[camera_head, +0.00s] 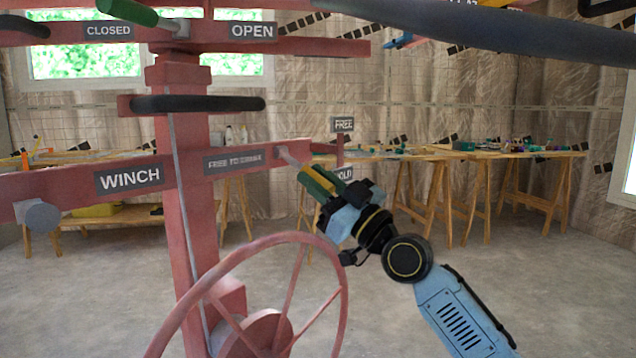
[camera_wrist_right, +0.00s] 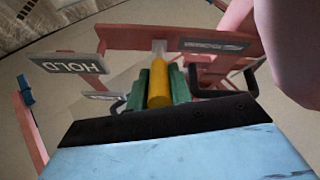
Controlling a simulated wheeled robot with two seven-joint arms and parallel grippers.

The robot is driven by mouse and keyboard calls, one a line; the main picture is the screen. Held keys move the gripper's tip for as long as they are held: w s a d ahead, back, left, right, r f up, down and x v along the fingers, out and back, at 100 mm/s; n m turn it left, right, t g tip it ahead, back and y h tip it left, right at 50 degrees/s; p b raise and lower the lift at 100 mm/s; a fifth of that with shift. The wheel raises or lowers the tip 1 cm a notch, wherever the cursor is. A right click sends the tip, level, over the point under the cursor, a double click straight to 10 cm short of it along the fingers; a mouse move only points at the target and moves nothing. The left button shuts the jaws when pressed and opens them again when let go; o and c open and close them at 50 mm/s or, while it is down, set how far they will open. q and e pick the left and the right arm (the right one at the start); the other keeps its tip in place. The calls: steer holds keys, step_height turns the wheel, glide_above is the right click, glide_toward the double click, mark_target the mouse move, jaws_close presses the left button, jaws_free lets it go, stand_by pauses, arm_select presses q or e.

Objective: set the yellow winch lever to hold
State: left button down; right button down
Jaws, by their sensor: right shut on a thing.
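The yellow winch lever (camera_wrist_right: 158,86) sits between the green fingers of my right gripper (camera_head: 318,184), which is shut on it. In the head view its pale metal stem (camera_head: 290,157) comes out of the red crossbar and slants down to the right. The FREE plate (camera_head: 342,124) is above the gripper. The HOLD plate (camera_head: 345,172) is just behind the fingers and partly covered by them; in the right wrist view the HOLD plate (camera_wrist_right: 68,65) is to the left of the lever. Whether the lever rests at a stop cannot be told. My left gripper is not in view.
The red lift frame has a WINCH label (camera_head: 129,177), a large red handwheel (camera_head: 340,290) below, and a green-handled lever (camera_head: 128,12) between CLOSED and OPEN labels above. A dark bar (camera_head: 480,30) crosses the top right. Wooden trestle tables (camera_head: 450,156) stand behind. Floor at right is clear.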

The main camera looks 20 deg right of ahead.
steer(key=c, duration=1.3)
jaws_free()
steer(key=shift+f, duration=0.1)
steer(key=shift+b+v, duration=0.35)
steer(key=shift+v, duration=6.3)
